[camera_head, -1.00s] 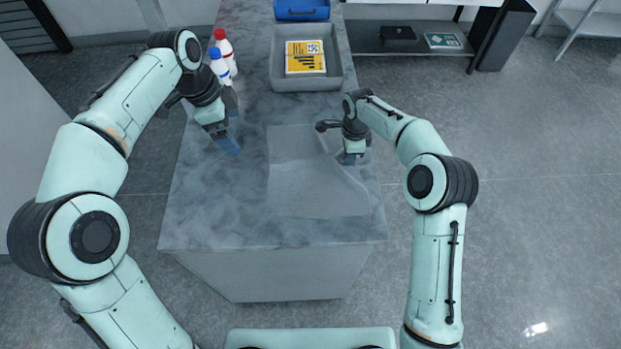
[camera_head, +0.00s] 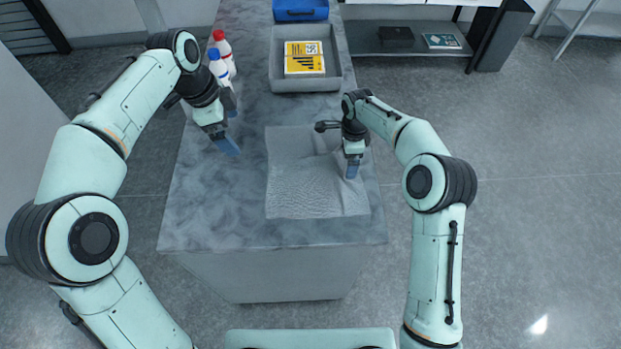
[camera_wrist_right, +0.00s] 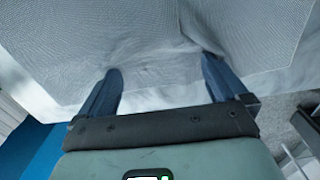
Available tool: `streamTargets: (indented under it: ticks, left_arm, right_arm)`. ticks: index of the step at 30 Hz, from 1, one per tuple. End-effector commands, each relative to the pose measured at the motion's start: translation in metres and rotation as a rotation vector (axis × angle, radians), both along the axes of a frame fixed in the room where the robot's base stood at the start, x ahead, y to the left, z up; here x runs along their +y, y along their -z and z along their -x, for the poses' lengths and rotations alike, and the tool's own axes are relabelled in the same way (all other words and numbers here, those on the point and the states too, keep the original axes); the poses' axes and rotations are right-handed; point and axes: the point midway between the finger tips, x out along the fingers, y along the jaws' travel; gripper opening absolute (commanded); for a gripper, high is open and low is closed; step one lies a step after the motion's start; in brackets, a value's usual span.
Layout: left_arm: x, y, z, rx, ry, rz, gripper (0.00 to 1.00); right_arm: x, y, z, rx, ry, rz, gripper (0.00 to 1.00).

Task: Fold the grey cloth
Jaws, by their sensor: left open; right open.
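The grey cloth (camera_head: 312,192) lies spread on the worktop in the head view, rumpled, with a crease near its upper right. My right gripper (camera_head: 352,168) is over the cloth's right side. In the right wrist view the cloth (camera_wrist_right: 150,35) spreads beyond the two parted fingers of the right gripper (camera_wrist_right: 162,70), with a fold by the right finger. I cannot tell whether the fingertips touch it. My left gripper (camera_head: 230,130) is open and empty, left of the cloth and apart from it.
A grey tray (camera_head: 306,86) with a yellow-labelled item (camera_head: 304,58) stands behind the cloth. A red-capped bottle (camera_head: 223,45) and a blue-capped bottle (camera_head: 219,66) stand close to my left arm. A blue container (camera_head: 300,10) is at the back. The worktop (camera_head: 210,205) is clear left of the cloth.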

Motion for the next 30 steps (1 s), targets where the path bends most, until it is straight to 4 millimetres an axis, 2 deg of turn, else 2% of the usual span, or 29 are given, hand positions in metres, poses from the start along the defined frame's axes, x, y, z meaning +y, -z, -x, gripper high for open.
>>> streamTargets:
  ticks: [18,30]
  left_arm:
    - [0.000,0.000,0.000,0.000,0.000,0.000,1.00]
    - [0.000,0.000,0.000,0.000,0.000,0.000,1.00]
  right_arm:
    - [0.000,-0.053,0.000,-0.001,0.001,0.000,1.00]
    - [-0.001,-0.056,0.000,-0.001,0.000,0.000,1.00]
